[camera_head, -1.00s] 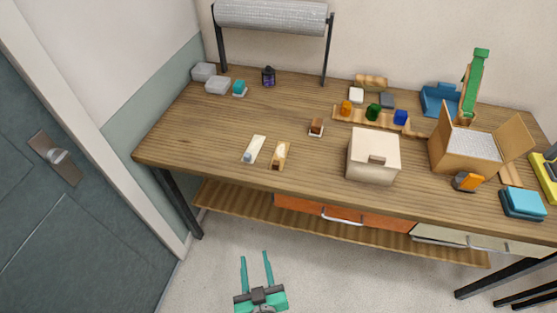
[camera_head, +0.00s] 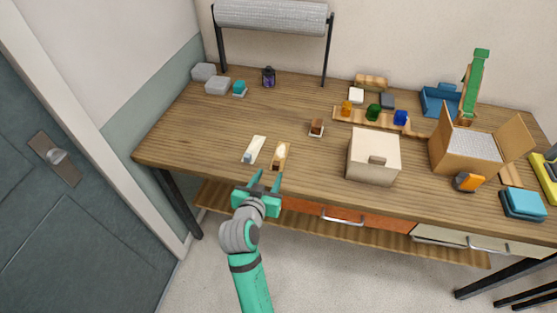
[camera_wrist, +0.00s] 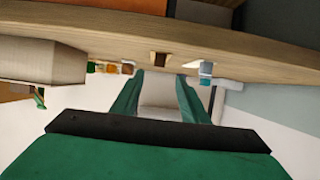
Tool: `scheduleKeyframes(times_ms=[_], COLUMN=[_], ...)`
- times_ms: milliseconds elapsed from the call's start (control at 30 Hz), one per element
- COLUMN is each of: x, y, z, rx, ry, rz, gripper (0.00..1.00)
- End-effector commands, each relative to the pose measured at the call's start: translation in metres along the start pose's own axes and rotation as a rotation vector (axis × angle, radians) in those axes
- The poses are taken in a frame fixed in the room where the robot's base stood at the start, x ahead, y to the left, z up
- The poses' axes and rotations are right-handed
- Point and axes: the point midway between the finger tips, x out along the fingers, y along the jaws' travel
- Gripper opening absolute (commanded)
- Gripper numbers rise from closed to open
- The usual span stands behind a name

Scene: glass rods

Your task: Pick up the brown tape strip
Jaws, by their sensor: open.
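The thing that best fits the brown tape strip is a long tan strip (camera_head: 281,155) with a pale patch and a dark brown near end. It lies on the table near the front edge; its brown end (camera_wrist: 160,60) shows in the wrist view. Beside it on the left lies a whitish strip with a blue end (camera_head: 254,150). A small brown block on a white base (camera_head: 316,127) sits farther back. My gripper (camera_head: 267,177) is open and empty at the table's front edge, short of the tan strip. In the wrist view my gripper (camera_wrist: 159,88) has its fingers apart.
A cream box (camera_head: 374,158) stands to the right of the strips, with an open cardboard box (camera_head: 463,155) beyond it. An orange drawer (camera_head: 375,218) is under the table front. Bare tabletop (camera_head: 195,140) lies left of the strips.

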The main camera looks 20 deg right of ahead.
Motion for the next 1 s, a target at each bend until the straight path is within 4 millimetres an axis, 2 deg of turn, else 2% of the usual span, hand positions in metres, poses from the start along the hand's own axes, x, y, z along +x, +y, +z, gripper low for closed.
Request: scheduleKeyframes(times_ms=[200,500,800,1000], x=[0.033,0.055,0.094,0.101], y=[0.002,0.001,0.002,0.001], z=[-0.001,-0.001,-0.001,-0.001], rx=[0.0,0.001,0.0,0.0], ry=[0.0,0.0,0.0,0.0], rz=[0.003,0.001,0.001,0.0], gripper=[0.41,0.41,0.41,0.41])
